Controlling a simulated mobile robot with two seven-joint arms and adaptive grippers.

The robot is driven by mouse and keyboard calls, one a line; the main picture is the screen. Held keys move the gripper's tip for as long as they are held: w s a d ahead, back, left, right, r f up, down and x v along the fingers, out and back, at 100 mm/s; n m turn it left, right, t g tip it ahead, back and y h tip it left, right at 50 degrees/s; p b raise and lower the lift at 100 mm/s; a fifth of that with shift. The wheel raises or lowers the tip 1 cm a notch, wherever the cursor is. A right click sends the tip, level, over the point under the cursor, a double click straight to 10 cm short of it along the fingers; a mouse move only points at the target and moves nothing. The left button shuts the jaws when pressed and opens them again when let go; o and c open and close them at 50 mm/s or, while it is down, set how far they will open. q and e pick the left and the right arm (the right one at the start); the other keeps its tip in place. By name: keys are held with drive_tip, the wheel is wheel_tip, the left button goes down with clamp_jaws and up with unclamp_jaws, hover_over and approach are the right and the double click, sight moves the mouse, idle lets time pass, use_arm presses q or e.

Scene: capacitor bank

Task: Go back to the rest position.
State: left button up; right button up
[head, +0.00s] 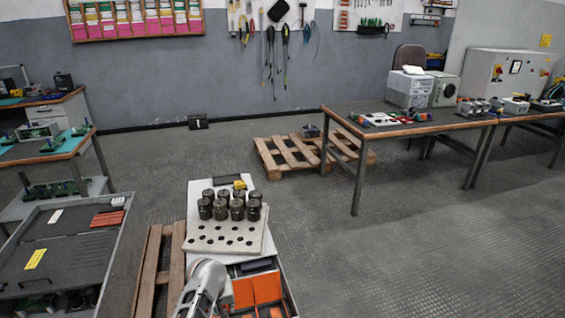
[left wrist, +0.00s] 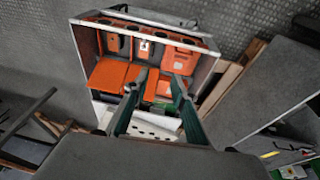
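My left gripper (left wrist: 159,79) shows in the left wrist view with its two dark green fingers apart and nothing between them. Its fingers point over an open tray (left wrist: 208,75) with orange parts, but I cannot tell the height. In the head view only a white and grey piece of my arm shows at the bottom centre. Several dark capacitors (head: 231,205) stand upright in rows at the back of a pale plate with holes (head: 217,246); its front holes are empty. The plate lies apart from the visible arm piece. My right gripper is in neither view.
A dark-topped cart (head: 70,252) stands at the lower left, near a wooden pallet (head: 157,262). A table (head: 370,131) with equipment stands at the right, with another pallet (head: 285,160) beside it. The floor (head: 420,240) at the lower right is clear.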

use_arm(q)
drive_tip(key=s+a+f+m+t, duration=0.2)
drive_tip(key=s+a+f, duration=0.1)
drive_tip(key=s, duration=0.3)
drive_tip(key=s+a+f+m+t, duration=0.1)
drive_tip(key=s+a+f+t, duration=0.1)
drive_tip(key=s+a+f, duration=0.3)
drive_tip(key=s+d+r+m+t+h, duration=0.1)
drive_tip(key=s+d+r+m, duration=0.1)
drive_tip(key=s, duration=0.6)
drive_tip(key=s+d+r+m+t+h, duration=0.1)
drive_tip(key=s+d+r+m+t, duration=0.1)
drive_tip(key=s+d+r, duration=0.2)
drive_tip(key=s+r, duration=0.3)
drive_tip(key=s, duration=0.2)
drive_tip(key=shift+s+d+r+m+t+h+b, duration=0.15)
drive_tip(key=shift+d+r+m+t+h+b, duration=0.1)
drive_tip(key=shift+r+m+t+h+b, duration=0.05)
